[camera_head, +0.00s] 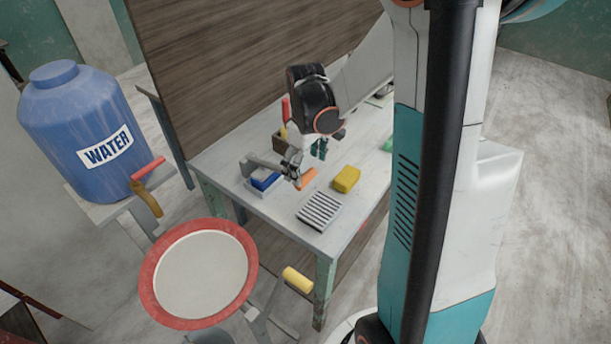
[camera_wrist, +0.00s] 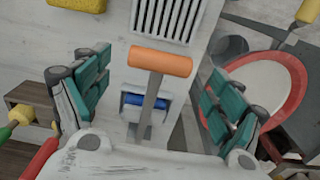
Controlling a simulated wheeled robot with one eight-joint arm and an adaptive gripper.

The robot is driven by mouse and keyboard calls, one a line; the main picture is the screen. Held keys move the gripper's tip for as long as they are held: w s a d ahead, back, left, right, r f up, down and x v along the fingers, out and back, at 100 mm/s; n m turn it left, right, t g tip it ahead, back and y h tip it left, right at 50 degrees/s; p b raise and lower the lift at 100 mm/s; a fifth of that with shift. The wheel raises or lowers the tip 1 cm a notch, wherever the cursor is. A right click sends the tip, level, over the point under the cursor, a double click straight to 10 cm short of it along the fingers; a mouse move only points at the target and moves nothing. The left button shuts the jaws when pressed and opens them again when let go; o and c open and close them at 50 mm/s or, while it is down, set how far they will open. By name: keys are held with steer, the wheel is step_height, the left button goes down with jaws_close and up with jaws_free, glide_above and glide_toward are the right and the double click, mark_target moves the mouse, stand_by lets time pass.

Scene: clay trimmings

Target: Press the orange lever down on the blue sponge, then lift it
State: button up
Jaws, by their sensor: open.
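The orange lever handle (camera_head: 306,178) is a short cylinder on a grey shaft at the front left of the table. In the wrist view the handle (camera_wrist: 160,61) lies crosswise at the far end of the shaft. The blue sponge (camera_head: 265,179) sits in a pale holder under the grey lever arm; in the wrist view the sponge (camera_wrist: 132,99) is partly covered by the shaft. I cannot tell whether the lever touches it. My gripper (camera_head: 307,158) is open and empty, above and beside the handle. In the wrist view its teal fingers flank the lever (camera_wrist: 151,97) with gaps on both sides.
A yellow block (camera_head: 346,179) and a ribbed white rack (camera_head: 319,210) are to the right of the lever. A wooden box (camera_head: 280,142) with tools stands behind. A red-rimmed round basin (camera_head: 155,285) and a blue water barrel (camera_head: 75,135) are off the table at the left.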

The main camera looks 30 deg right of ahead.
mark_target(306, 175)
steer(key=shift+f+b, duration=0.3)
steer(key=shift+f, duration=1.3)
